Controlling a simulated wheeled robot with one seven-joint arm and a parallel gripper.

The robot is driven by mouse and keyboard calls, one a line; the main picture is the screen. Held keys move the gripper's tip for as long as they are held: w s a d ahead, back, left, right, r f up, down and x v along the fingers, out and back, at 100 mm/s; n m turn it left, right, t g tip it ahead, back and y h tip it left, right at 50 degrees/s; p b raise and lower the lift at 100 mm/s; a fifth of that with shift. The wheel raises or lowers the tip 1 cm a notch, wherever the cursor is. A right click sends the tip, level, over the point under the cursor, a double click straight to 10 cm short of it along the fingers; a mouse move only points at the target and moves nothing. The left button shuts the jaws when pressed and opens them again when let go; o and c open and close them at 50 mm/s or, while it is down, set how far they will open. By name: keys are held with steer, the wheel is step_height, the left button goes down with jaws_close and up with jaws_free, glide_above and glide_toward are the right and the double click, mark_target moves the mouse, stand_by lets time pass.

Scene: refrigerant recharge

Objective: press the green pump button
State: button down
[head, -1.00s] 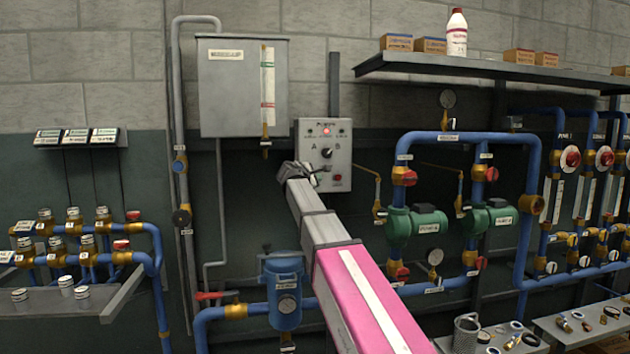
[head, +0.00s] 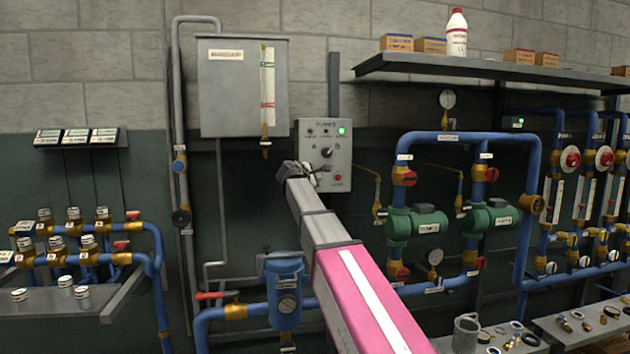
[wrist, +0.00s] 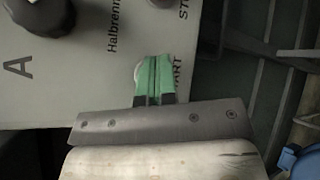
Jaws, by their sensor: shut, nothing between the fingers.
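The grey pump control panel (head: 340,158) hangs on the wall in the middle of the head view. It carries a black A/B selector knob (head: 326,152) and a red button (head: 338,178). My gripper (head: 314,174) is at the panel's lower left in the head view. In the wrist view my shut, green-tipped fingers (wrist: 155,80) lie over the panel at the partly covered START label (wrist: 178,72). A pale round rim (wrist: 138,74) shows beside the tips. The green button itself is hidden behind them. A green lamp (head: 342,131) is lit at the panel's upper right.
A grey box (head: 228,90) with a sight tube hangs above left of the panel. Green pumps (head: 418,224) and blue pipes (head: 400,160) stand to the right. A blue filter housing (head: 284,300) is below. A shelf (head: 480,68) juts out at upper right.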

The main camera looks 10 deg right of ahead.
steer(key=shift+s, duration=0.1)
steer(key=shift+s+d, duration=0.1)
steer(key=shift+s, duration=0.7)
steer(key=shift+s, duration=0.1)
steer(key=s, duration=0.4)
steer(key=shift+s+d, duration=0.2)
steer(key=shift+s, duration=0.15)
steer(key=shift+f, duration=0.1)
